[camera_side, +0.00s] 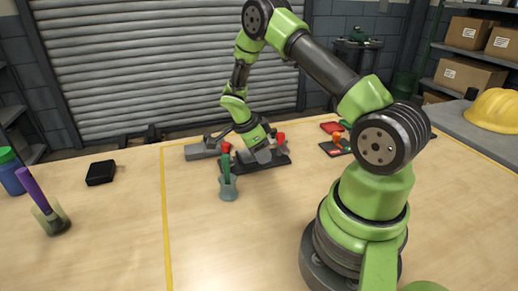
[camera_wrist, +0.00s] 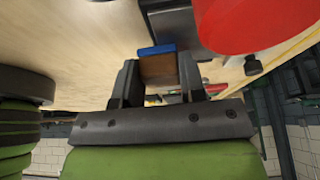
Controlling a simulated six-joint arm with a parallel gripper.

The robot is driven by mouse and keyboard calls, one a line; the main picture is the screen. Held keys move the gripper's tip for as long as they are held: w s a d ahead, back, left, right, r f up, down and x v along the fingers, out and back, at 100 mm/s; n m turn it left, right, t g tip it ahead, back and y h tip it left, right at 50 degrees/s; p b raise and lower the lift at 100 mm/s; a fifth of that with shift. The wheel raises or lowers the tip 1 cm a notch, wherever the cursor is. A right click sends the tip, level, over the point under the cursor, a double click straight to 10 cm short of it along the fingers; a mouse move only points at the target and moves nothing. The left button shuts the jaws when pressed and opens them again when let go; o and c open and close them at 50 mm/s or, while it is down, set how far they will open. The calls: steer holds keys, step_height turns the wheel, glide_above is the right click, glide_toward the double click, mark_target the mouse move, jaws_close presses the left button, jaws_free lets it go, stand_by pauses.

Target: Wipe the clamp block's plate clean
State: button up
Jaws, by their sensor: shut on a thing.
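The clamp block's dark plate (camera_side: 268,164) lies on the bench in the side view, with grey parts and red knobs (camera_side: 281,137) on it. My gripper (camera_side: 260,152) is low over it, pointing down; whether it touches the plate cannot be told. In the wrist view my gripper (camera_wrist: 158,72) is shut on a small brown block with a blue end (camera_wrist: 156,50), perhaps a wiper. A large red knob (camera_wrist: 250,22) is close beside it on the right, next to a grey metal part (camera_wrist: 176,27). Any dirt on the plate is too small to see.
Red and dark pieces (camera_side: 335,147) lie to the right. A black box (camera_side: 101,172), a purple-handled tool in a holder (camera_side: 50,216) and a blue bottle (camera_side: 11,175) stand left. The front middle is clear.

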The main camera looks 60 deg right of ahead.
steer(key=shift+w+d, duration=2.15)
steer(key=shift+d, duration=0.05)
step_height(320, 180, up, 8)
steer(key=shift+r, duration=0.15)
